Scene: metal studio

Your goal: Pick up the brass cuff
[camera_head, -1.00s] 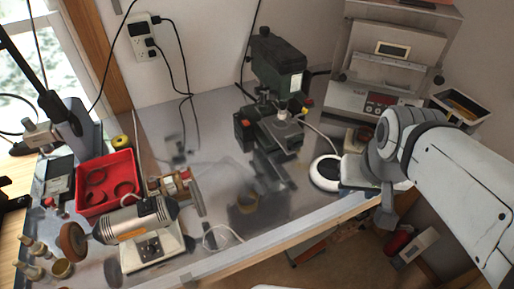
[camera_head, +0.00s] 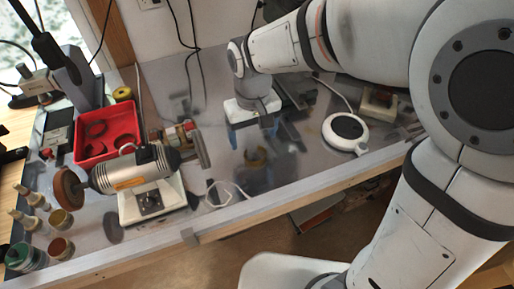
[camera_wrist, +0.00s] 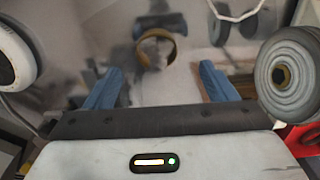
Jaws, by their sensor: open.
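The brass cuff (camera_head: 256,155) is a small gold ring on the shiny metal worktop, in the middle of the head view. The wrist view also shows the cuff (camera_wrist: 171,48), ahead of my fingers and roughly centred between them. My gripper (camera_head: 252,133) is above the worktop, pointing down, just beyond the cuff in the head view. In the wrist view my gripper (camera_wrist: 160,85) has its two blue fingers wide apart with nothing between the tips. The cuff is apart from both fingers. The worktop mirrors the fingers, which blurs the cuff's lower edge.
A bench grinder (camera_head: 145,185) and a red tray (camera_head: 106,138) stand on the left. A white round device (camera_head: 345,132) with a cable lies on the right. My arm hides the back right.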

